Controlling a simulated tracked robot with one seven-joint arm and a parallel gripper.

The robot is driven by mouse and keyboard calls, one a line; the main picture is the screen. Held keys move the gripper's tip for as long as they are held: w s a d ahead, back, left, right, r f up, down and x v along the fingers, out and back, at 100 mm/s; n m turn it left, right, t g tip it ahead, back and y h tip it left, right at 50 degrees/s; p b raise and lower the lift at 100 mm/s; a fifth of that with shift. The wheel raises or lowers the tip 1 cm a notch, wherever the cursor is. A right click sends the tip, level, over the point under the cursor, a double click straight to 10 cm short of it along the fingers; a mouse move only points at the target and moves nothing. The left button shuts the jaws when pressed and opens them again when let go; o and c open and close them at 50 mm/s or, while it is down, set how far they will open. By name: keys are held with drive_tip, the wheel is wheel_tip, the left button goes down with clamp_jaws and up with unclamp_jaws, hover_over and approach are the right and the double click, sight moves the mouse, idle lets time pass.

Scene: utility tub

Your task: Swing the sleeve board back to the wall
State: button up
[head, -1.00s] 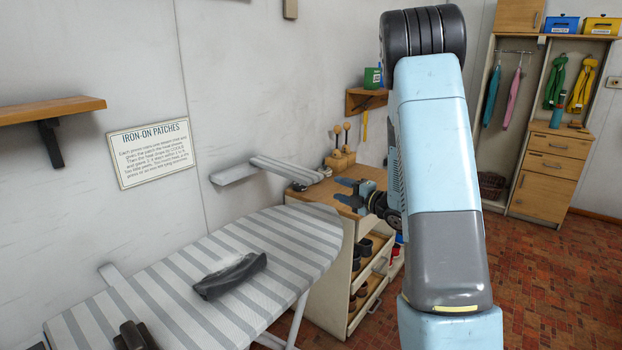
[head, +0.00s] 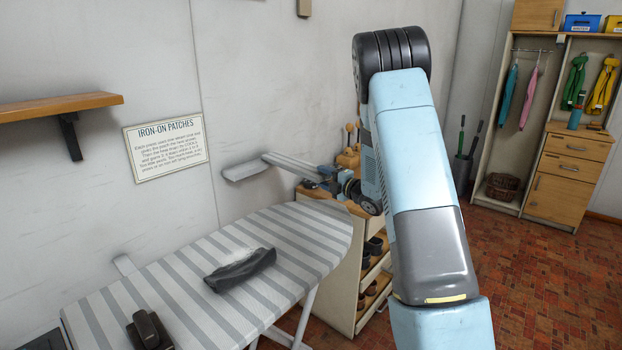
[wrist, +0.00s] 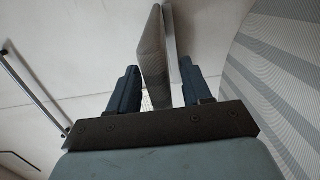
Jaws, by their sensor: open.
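The sleeve board (head: 297,164) is a narrow, pale grey padded board beside the wall. A light grey plate (head: 246,170) is at its left end, against the wall. The board stands out from the wall at an angle above the far end of the ironing board. My gripper (head: 318,179) is at the board's right, free end. In the wrist view the sleeve board (wrist: 153,60) runs between the two open fingers of my gripper (wrist: 158,82). I cannot tell whether either finger touches it. My arm hides part of the cabinet behind.
The striped ironing board (head: 190,285) lies below, with a dark folded cloth (head: 240,270) and a dark iron (head: 148,330) on it. A wooden cabinet (head: 345,290) with open shelves stands behind its tip. A wooden shelf (head: 60,108) is on the left wall. The floor at right is clear.

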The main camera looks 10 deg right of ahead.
drive_tip(key=shift+x, duration=0.8)
drive_tip(key=shift+a, duration=0.1)
drive_tip(key=shift+s, duration=0.1)
clamp_jaws()
